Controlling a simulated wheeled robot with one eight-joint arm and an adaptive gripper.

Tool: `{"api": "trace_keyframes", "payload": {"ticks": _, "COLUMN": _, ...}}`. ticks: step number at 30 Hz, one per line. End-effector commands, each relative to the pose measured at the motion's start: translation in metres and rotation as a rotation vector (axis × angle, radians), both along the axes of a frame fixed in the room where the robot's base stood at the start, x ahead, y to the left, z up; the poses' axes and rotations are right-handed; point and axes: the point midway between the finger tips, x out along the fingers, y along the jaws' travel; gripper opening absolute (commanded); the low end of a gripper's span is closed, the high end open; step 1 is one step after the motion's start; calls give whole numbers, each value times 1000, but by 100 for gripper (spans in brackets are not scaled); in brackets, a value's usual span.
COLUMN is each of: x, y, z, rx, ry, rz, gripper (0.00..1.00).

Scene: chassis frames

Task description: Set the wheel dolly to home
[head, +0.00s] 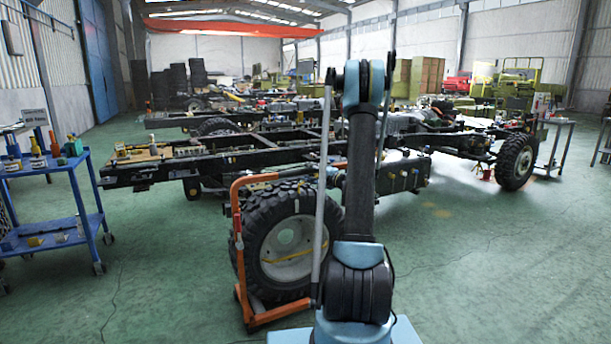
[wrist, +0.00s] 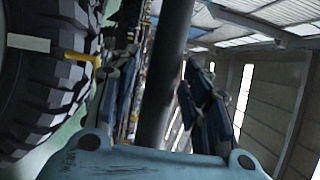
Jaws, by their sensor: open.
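The wheel dolly (head: 237,225) is an orange frame standing on the floor left of my arm in the head view. A large black tyre with a pale hub (head: 287,250) stands upright in it. The tyre's tread also shows at the left of the wrist view (wrist: 50,85). My gripper (wrist: 165,95) is open, its two dark-and-blue fingers apart. A dark grey bar (wrist: 172,70) runs through the middle of that view between the fingers; I cannot tell what it belongs to or whether they touch it. In the head view my arm hides part of the dolly's right side.
Long black truck chassis frames (head: 260,150) stand close behind the dolly, with a fitted wheel (head: 515,161) at right. A blue tool trolley (head: 45,195) stands at left. Green floor is clear at front left and front right.

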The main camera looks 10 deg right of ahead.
Motion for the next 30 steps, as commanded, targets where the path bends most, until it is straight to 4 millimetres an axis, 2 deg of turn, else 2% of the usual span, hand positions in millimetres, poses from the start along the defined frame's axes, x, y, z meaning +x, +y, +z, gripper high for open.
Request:
{"api": "trace_keyframes", "payload": {"ticks": 6, "x": 9, "y": 8, "z": 0, "rx": 0, "ry": 0, "rz": 1, "gripper": 43}}
{"api": "trace_keyframes", "payload": {"ticks": 14, "x": 9, "y": 8, "z": 0, "rx": 0, "ry": 0, "rz": 0, "gripper": 43}}
{"api": "trace_keyframes", "payload": {"ticks": 18, "x": 9, "y": 8, "z": 0, "rx": 0, "ry": 0, "rz": 0, "gripper": 12}}
{"api": "trace_keyframes", "payload": {"ticks": 20, "x": 9, "y": 8, "z": 0, "rx": 0, "ry": 0, "rz": 0, "gripper": 0}}
{"api": "trace_keyframes", "payload": {"ticks": 26, "x": 10, "y": 8, "z": 0, "rx": -1, "ry": 0, "rz": 0, "gripper": 0}}
{"api": "trace_keyframes", "payload": {"ticks": 30, "x": 20, "y": 12, "z": -1, "rx": -2, "ry": 1, "rz": 1, "gripper": 0}}
